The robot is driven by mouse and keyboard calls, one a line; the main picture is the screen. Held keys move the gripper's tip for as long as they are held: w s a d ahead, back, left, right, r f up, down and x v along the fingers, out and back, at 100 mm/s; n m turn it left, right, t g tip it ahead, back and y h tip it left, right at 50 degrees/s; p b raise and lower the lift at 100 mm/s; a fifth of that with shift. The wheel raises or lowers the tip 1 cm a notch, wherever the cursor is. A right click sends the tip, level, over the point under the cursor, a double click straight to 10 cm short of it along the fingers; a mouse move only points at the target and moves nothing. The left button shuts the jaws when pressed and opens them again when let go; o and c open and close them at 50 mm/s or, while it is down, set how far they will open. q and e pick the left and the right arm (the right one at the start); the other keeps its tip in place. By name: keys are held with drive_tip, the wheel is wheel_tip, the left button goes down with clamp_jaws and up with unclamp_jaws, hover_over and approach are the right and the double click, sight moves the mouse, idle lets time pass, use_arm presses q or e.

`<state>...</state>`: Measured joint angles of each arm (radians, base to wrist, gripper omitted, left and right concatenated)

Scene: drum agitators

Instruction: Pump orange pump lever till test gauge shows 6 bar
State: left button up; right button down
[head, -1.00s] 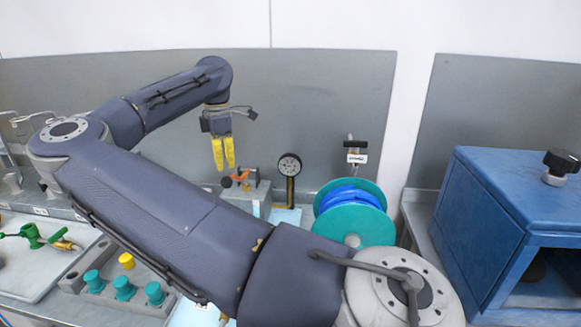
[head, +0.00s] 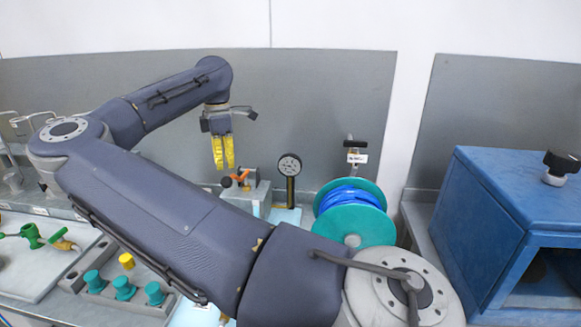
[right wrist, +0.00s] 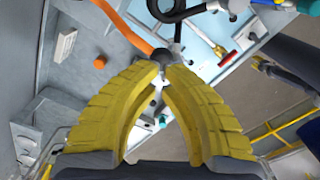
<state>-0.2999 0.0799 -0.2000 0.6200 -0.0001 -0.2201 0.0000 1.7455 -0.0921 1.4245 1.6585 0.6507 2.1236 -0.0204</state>
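The orange pump lever (head: 240,176) sits on a grey pump block (head: 248,197) at the back of the bench. In the right wrist view the lever (right wrist: 125,25) runs down to a dark round knob (right wrist: 160,55) by my fingertips. My right gripper (head: 230,166) points down just above the lever. Its yellow fingertips (right wrist: 165,72) are close together, with nothing seen gripped between them. The test gauge (head: 289,165) stands upright right of the pump; its needle is too small to read. My left gripper is not in view.
A teal reel with blue hose (head: 350,195) stands right of the gauge, below a labelled valve (head: 356,157). A blue cabinet (head: 500,200) fills the right. Teal knobs (head: 123,287) and a tray with green fittings (head: 32,236) are at left. My right arm covers the middle.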

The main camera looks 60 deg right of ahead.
drive_tip(key=c, duration=1.9)
unclamp_jaws()
